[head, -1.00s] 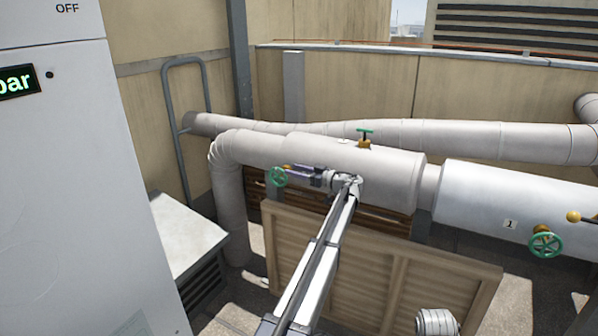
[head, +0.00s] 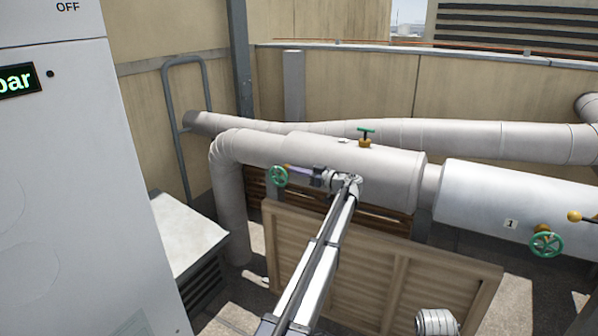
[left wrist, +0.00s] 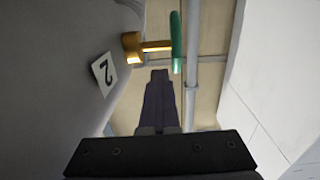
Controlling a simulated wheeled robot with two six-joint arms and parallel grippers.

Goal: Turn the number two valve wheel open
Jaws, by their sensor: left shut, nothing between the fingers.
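The number two valve wheel (head: 279,177) is green and sits on the near side of the grey pipe, left of my left gripper (head: 291,169). In the left wrist view the wheel (left wrist: 176,42) is seen nearly edge-on, on a brass stem (left wrist: 150,46) beside a white label marked 2 (left wrist: 104,73). My left gripper's fingers (left wrist: 159,73) are shut with nothing between them. Their tips are close to the wheel's rim; I cannot tell whether they touch it. My right gripper is not in view.
A similar green wheel (head: 546,244) by label 1 (head: 510,224) is on the white pipe at right. Another green handle (head: 366,131) tops the grey pipe (head: 385,170). A wooden panel (head: 440,280) stands below my arm. A grey cabinet (head: 80,190) fills the left.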

